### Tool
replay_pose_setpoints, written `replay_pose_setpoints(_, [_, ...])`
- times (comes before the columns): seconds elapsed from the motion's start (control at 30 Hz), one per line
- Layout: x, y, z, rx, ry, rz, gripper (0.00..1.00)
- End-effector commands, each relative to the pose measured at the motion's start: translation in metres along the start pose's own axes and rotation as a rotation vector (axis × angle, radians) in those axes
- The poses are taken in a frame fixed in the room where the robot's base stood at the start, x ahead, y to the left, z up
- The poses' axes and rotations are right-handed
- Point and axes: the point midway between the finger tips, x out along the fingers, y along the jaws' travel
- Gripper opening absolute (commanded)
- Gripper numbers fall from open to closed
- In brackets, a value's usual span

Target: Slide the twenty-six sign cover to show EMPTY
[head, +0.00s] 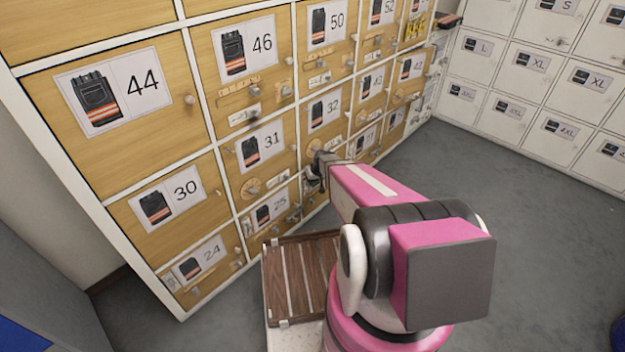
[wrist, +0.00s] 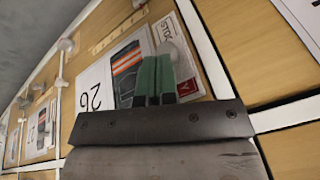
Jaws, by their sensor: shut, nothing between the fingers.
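A red part ending in "Y" (wrist: 196,87) shows to the right of my fingers. A pale rounded piece (wrist: 178,58) lies over the sign just past my fingertips; I cannot tell whether it is the cover's knob. My gripper (wrist: 155,62) is shut and empty, its green fingers over the sign; contact is unclear. In the head view my gripper (head: 320,172) hides most of door twenty-six.
Wooden numbered doors with knobs surround it, such as thirty-one (head: 262,143) and twenty-five (head: 270,210). A slatted wooden platform (head: 297,285) stands below, beside my base. White size-marked lockers (head: 530,75) line the right wall. Grey floor (head: 500,180) is open to the right.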

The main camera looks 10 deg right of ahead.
Motion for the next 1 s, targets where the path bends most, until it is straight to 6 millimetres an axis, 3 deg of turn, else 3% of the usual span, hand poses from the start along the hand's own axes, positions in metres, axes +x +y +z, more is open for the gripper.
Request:
replay_pose_setpoints(0.2, [0.039,0.007,0.011,0.000,-0.001,-0.001,0.00])
replay_pose_setpoints(0.3, [0.044,0.008,0.013,0.000,-0.001,-0.001,0.00])
replay_pose_setpoints(0.73, [0.041,0.007,0.014,-0.001,-0.003,-0.001,0.00])
replay_pose_setpoints(1.0, [0.010,-0.001,0.013,-0.001,0.000,0.000,0.00])
